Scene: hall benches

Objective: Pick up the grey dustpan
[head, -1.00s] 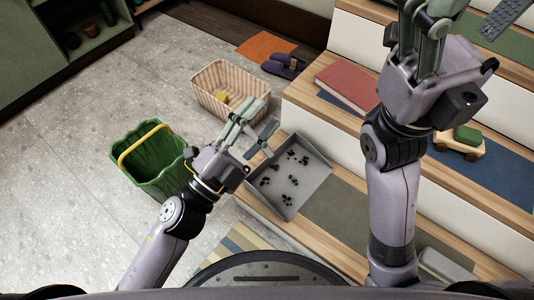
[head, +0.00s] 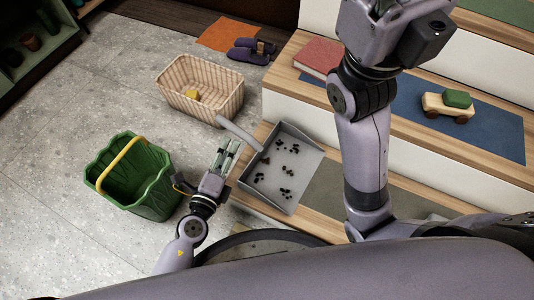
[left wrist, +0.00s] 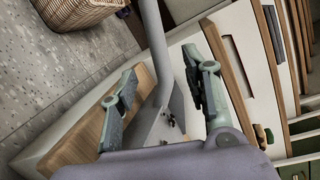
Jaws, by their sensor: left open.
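The grey dustpan (head: 268,190) lies on the lowest wooden bench step, with small dark bits in its pan. Its handle (head: 240,133) points to the upper left, over the step's edge. My left gripper (head: 229,146) is open beside the dustpan, close to the handle. In the left wrist view, the handle (left wrist: 153,40) runs between the two spread fingers of my left gripper (left wrist: 160,80), and part of the pan (left wrist: 160,123) shows beyond them. I cannot tell whether the fingers touch it. My right arm rises out of the top of the head view; its fingers are not visible.
A green bucket (head: 158,198) with a yellow handle stands on the floor left of my left gripper. A wicker basket (head: 178,99) holding a yellow item stands behind it. Purple slippers (head: 248,54) and an orange mat (head: 227,33) lie farther back. A toy car (head: 447,107) sits on a higher step.

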